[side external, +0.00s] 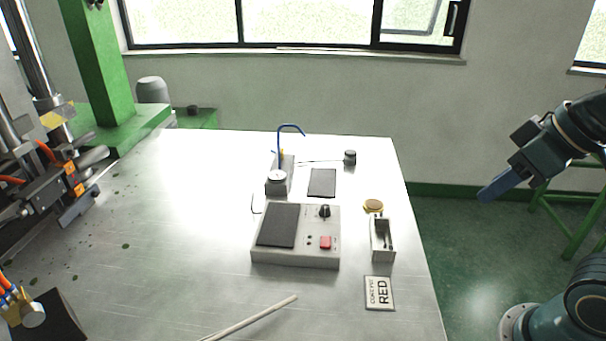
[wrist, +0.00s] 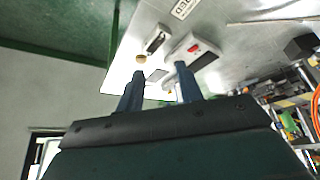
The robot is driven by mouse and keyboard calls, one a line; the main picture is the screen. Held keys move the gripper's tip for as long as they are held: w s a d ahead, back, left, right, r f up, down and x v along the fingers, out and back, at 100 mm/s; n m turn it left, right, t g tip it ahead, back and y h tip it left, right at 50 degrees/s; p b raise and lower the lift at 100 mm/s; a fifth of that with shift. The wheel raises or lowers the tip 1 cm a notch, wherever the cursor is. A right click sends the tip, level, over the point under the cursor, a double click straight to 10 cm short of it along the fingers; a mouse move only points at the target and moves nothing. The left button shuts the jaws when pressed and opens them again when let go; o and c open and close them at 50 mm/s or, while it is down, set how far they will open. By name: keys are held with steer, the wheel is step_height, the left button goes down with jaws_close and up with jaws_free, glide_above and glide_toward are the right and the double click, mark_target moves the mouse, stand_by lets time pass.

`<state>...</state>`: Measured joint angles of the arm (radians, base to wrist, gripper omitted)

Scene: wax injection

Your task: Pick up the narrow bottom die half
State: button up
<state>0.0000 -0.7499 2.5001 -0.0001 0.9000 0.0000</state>
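A narrow grey block with an open hollow (side external: 389,254) stands at the table's right side. It also shows in the wrist view (wrist: 152,47). It may be the narrow bottom die half, but I cannot tell for certain. Dark parts sit inside its hollow. My gripper (side external: 490,193) is up in the air to the right of the table, well apart from the block. In the wrist view the two blue fingers of my gripper (wrist: 160,88) are spread apart with nothing between them.
Left of the block is a grey control box (side external: 295,258) with a black pad, knob and red button. A rod (side external: 250,320) lies at front. A press (side external: 60,170) stands left.

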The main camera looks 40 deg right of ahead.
steer(key=shift+o, duration=0.4)
steer(key=o, duration=0.7)
steer(key=shift+w, duration=0.15)
steer(key=w+d+f+m+g, duration=0.1)
steer(key=w+f+m+g, duration=0.1)
steer(key=w, duration=0.4)
steer(key=w+d+f+m+g, duration=0.1)
steer(key=w+f+m, duration=0.3)
steer(key=w, duration=0.3)
steer(key=w+d+f+m+g, duration=0.1)
steer(key=w+f+m+g, duration=0.1)
steer(key=w+f, duration=0.3)
steer(key=shift+w+m+g, duration=0.3)
steer(key=shift+w+m, duration=0.3)
steer(key=shift+w, duration=0.25)
steer(key=shift+f, duration=0.1)
steer(key=shift+f, duration=4.25)
